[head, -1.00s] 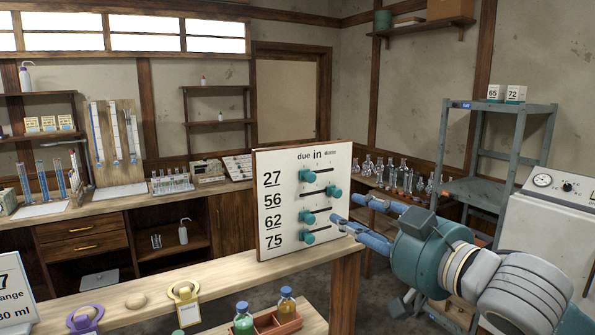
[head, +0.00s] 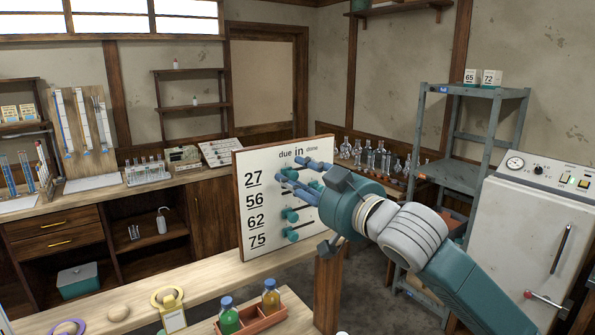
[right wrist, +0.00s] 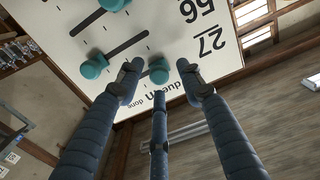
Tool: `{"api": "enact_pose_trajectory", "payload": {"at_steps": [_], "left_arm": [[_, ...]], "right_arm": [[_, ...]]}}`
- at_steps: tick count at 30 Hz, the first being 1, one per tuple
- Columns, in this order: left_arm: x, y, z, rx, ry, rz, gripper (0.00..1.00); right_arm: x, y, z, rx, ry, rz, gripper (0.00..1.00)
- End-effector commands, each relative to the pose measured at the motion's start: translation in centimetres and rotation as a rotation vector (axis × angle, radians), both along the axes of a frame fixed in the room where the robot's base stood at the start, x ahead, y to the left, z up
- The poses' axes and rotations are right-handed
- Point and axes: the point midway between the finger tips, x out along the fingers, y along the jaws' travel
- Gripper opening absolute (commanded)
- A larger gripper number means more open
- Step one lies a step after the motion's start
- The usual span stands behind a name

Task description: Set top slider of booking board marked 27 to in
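The white booking board (head: 243,205) stands on the wooden counter, with rows 27, 56, 62 and 75 under "due in done". In the right wrist view the board (right wrist: 165,20) appears upside down. The top slider's teal knob (right wrist: 158,70), on row 27, sits at the due end of its slot. My right gripper (right wrist: 161,82) is open, its two outer fingertips on either side of that knob with gaps; contact is not visible. My left gripper is not in view.
Row 56's knob (right wrist: 94,66) is at the done end, close to one finger. Lower knobs (head: 290,215) are at the left. A steel shelf (head: 470,140) stands behind my arm.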

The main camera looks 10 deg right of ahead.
Motion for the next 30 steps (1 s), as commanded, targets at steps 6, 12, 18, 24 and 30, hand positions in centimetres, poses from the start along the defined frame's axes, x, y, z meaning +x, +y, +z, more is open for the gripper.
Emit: {"api": "enact_pose_trajectory", "payload": {"at_steps": [6, 12, 18, 24, 30], "left_arm": [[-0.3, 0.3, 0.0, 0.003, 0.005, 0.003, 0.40], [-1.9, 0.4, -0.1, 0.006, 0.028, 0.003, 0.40], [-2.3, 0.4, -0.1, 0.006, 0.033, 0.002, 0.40], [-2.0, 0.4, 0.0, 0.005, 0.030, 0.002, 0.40], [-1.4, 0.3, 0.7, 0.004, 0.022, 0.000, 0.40]], "right_arm": [[0.3, 0.2, -0.1, -0.001, 0.000, 0.001, 0.37], [0.3, 0.2, 0.0, 0.000, 0.000, 0.001, 0.19], [0.3, 0.2, 0.0, -0.001, -0.001, 0.001, 0.00], [0.3, 0.0, 0.1, 0.000, -0.002, 0.000, 0.00], [1.4, -2.4, 0.2, -0.002, -0.001, -0.004, 0.00]]}}
